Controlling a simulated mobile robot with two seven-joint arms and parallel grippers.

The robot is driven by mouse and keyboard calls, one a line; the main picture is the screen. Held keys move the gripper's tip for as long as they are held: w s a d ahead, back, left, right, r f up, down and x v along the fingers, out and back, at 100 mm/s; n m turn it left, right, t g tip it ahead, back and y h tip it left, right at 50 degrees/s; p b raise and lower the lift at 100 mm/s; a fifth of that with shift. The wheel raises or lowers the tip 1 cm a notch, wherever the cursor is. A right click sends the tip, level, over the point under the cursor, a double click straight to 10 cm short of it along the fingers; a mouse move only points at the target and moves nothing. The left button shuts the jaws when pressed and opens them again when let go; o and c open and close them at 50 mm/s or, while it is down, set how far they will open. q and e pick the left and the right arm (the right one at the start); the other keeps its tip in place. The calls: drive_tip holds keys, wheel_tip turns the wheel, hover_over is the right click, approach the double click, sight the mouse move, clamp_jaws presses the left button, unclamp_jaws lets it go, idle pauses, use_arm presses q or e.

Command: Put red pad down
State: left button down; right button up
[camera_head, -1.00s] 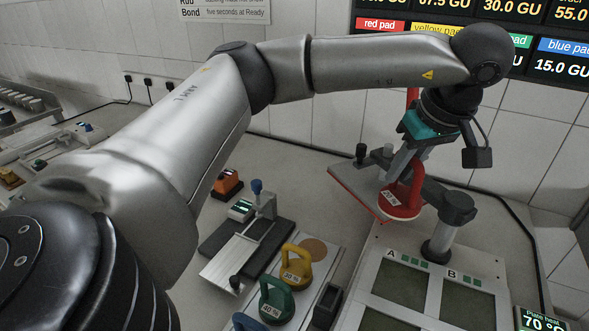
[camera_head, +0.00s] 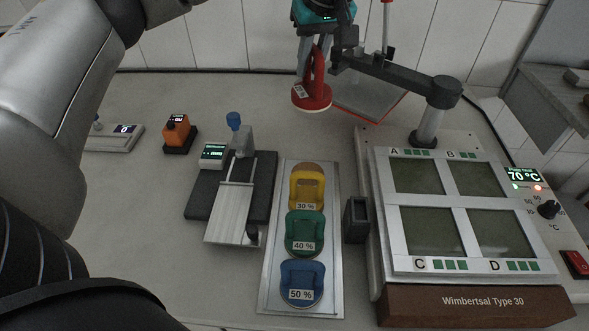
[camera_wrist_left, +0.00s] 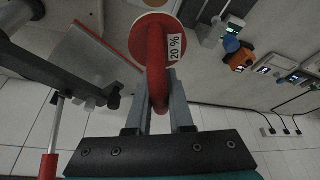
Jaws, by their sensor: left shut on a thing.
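The red pad (camera_head: 312,97) has a round base, a loop handle and a "20 %" label. My left gripper (camera_head: 311,62) is shut on its handle and holds it upright above the back of the bench. In the left wrist view the red pad (camera_wrist_left: 157,45) hangs between the fingers (camera_wrist_left: 160,100). The yellow pad (camera_head: 307,188), green pad (camera_head: 305,233) and blue pad (camera_head: 302,282) stand in a row on a pale tray (camera_head: 334,285). A brown round spot shows at the tray's far end, partly hidden behind the yellow pad. My right gripper is not in view.
A dark swing arm on a post (camera_head: 428,122) reaches just right of the red pad, with a red-edged plate (camera_head: 370,103) behind. The Wimbertsal device (camera_head: 470,300) with several windows stands right.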

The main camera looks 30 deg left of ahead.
use_arm(q)
wheel_tip(320, 180, down, 20)
drive_tip(key=b, duration=0.2)
drive_tip(key=shift+r+b, duration=0.25)
drive_tip(key=shift+b, duration=0.15)
drive_tip(key=shift+w+f, duration=0.1)
drive_tip(key=shift+f, duration=0.05)
drive_tip(key=shift+f, duration=0.1)
drive_tip(key=c, duration=0.8)
unclamp_jaws()
